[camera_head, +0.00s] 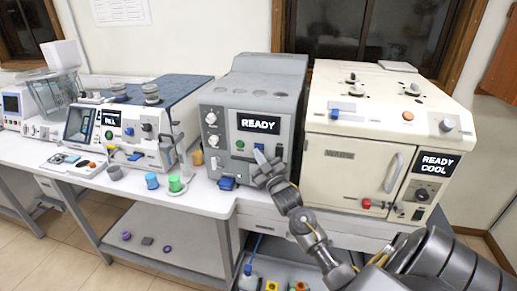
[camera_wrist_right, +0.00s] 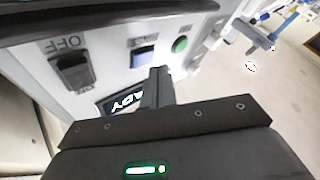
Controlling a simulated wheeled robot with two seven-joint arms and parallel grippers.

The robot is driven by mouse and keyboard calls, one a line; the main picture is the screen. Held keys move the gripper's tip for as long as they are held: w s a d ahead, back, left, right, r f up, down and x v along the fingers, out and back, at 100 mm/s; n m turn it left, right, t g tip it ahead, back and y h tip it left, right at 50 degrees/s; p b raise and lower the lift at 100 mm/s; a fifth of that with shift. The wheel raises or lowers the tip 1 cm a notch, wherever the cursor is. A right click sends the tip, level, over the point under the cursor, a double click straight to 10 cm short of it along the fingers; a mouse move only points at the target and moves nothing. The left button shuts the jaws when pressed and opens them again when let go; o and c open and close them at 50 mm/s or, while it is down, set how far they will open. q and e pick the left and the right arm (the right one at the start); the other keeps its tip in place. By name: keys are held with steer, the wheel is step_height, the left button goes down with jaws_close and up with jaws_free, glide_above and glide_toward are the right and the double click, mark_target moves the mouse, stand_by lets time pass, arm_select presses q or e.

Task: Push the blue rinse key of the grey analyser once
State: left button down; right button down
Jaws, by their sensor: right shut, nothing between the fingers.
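The grey analyser (camera_head: 275,75) stands in the middle of the bench with its display (camera_head: 258,123) reading READY. Its blue rinse key (camera_wrist_right: 143,57) shows in the right wrist view between a green button (camera_wrist_right: 180,45) and a black switch (camera_wrist_right: 73,68). In the head view only a sliver of the key shows above my fingertips. My right gripper (camera_head: 261,160) is shut and empty, its tips at the analyser's front near the key. In the wrist view the fingers (camera_wrist_right: 160,88) are just beside the key; I cannot tell whether they touch it. My left gripper is not in view.
A cream cabinet (camera_head: 340,160) reading READY COOL stands close on the right. A blue-topped instrument (camera_head: 180,90) stands on the left. Blue (camera_head: 152,181) and green (camera_head: 175,184) cups stand on the bench. A blue part (camera_head: 227,183) lies at the analyser's front base.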

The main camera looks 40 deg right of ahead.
steer(key=shift+w+d, duration=0.1)
steer(key=shift+w+d, duration=0.2)
steer(key=shift+d, duration=0.05)
steer(key=shift+w+d, duration=0.2)
steer(key=shift+d, duration=0.1)
stand_by(0.8)
stand_by(0.4)
steer(key=shift+s+a+p, duration=0.3)
steer(key=shift+s+a, duration=0.2)
steer(key=shift+a, duration=0.2)
steer(key=s+a+p, duration=0.1)
steer(key=a, duration=0.1)
steer(key=s+a+p, duration=0.1)
steer(key=a, duration=0.1)
steer(key=shift+s, duration=0.4)
